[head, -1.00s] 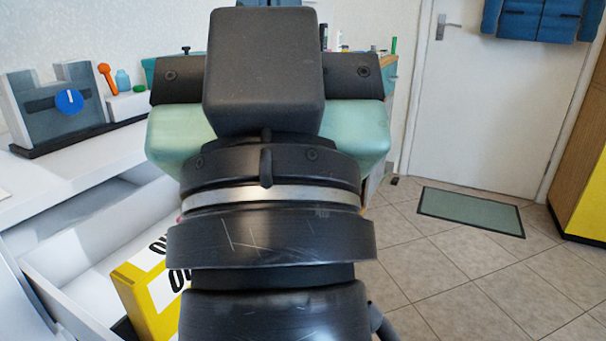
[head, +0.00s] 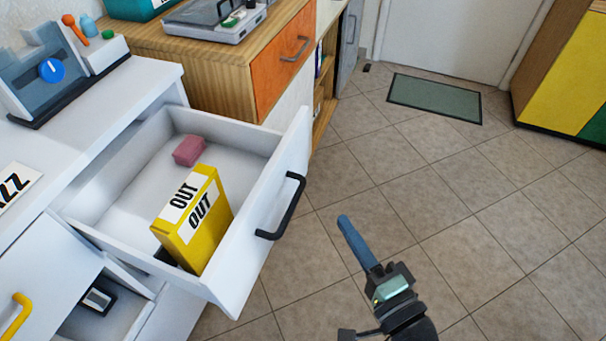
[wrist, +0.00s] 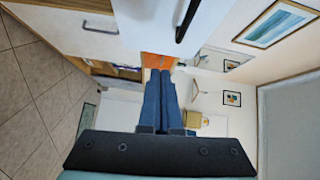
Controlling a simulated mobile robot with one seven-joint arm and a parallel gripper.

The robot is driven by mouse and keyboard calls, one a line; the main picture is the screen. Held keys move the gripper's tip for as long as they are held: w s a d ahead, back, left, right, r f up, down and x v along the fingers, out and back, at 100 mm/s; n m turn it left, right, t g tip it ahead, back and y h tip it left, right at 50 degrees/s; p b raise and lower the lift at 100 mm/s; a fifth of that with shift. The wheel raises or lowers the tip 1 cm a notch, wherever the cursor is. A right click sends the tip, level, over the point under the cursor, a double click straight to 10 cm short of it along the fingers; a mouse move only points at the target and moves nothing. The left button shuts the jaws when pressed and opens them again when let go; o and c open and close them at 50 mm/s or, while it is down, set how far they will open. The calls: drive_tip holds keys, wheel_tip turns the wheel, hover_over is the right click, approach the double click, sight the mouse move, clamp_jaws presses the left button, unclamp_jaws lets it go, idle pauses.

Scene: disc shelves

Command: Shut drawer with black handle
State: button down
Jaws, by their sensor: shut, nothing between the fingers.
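The white drawer (head: 262,232) with the black handle (head: 282,207) is pulled open from the white cabinet. Inside it are a yellow box labelled OUT (head: 206,236), standing towards its near side, and a small pink block (head: 189,150). My gripper (head: 343,219) has its blue fingers together and empty. In the head view it shows to the right of the drawer front, over the floor, apart from the handle. In the wrist view my shut fingers (wrist: 160,73) point forward, and the black handle (wrist: 187,20) shows at the top on a white front.
A lower drawer (head: 140,293) with a dark object in it also stands open, beside a yellow handle (head: 15,315). A wooden cabinet with an orange drawer (head: 284,62) stands behind. Open tiled floor (head: 480,220) lies to the right, with a green mat (head: 435,97) farther back.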

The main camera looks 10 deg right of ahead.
sight(303, 188)
drive_tip(key=shift+m, duration=0.6)
drive_tip(key=x, duration=0.3)
drive_tip(key=a+x, duration=0.1)
drive_tip(key=x, duration=0.3)
drive_tip(key=a+b+x, duration=0.1)
drive_tip(key=x, duration=0.2)
drive_tip(key=shift+w+a+f, duration=0.1)
drive_tip(key=shift+f, duration=0.25)
drive_tip(key=shift+w+a, duration=0.25)
drive_tip(key=shift+a, duration=0.15)
